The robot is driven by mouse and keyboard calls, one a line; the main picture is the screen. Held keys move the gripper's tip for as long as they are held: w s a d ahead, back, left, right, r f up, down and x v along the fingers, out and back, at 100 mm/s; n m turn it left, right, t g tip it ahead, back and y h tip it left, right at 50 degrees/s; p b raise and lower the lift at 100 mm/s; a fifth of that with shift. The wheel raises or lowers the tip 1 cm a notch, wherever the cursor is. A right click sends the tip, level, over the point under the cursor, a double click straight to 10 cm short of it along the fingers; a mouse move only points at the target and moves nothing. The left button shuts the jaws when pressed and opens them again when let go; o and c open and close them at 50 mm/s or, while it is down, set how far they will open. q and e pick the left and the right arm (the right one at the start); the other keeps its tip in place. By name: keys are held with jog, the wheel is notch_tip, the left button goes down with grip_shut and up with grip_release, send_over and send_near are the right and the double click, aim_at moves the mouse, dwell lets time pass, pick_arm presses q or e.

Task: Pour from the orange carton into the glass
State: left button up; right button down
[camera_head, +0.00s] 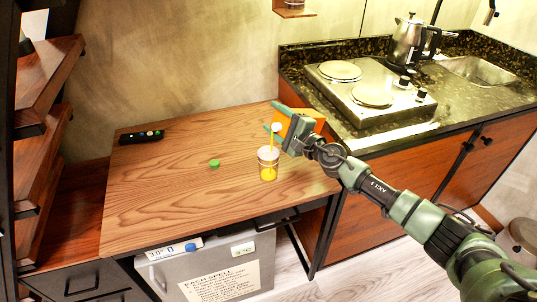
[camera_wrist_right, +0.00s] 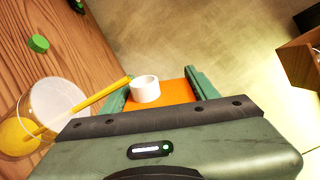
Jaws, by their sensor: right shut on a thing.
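The orange carton (camera_head: 303,117) is held tilted above the table, its white spout (camera_wrist_right: 145,89) facing the glass. My right gripper (camera_head: 274,117) is shut on the carton, with a green finger on either side of it in the right wrist view (camera_wrist_right: 158,90). A thin yellow-orange stream (camera_head: 272,140) runs from the spout down into the glass. The clear glass (camera_head: 268,156) stands upright on the table just below the spout, with orange liquid (camera_wrist_right: 18,137) in its lower part. The gripper hides part of the carton. My left gripper is not in view.
A green cap (camera_head: 214,163) lies on the wooden table (camera_head: 165,190) left of the glass. A dark device with lit buttons (camera_head: 142,136) lies at the back left. A counter with a hot plate (camera_head: 365,90) and kettle (camera_head: 408,42) stands right. The table's left half is mostly clear.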

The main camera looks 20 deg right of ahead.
jog(key=shift+f+n+b, duration=0.1)
jog(key=shift+n+b, duration=0.2)
jog(key=shift+n, duration=0.1)
dwell(0.6)
jog(key=shift+s+a+f+n, duration=0.2)
jog(key=shift+a+f+n, duration=0.4)
jog(key=shift+n, duration=0.3)
dwell(2.3)
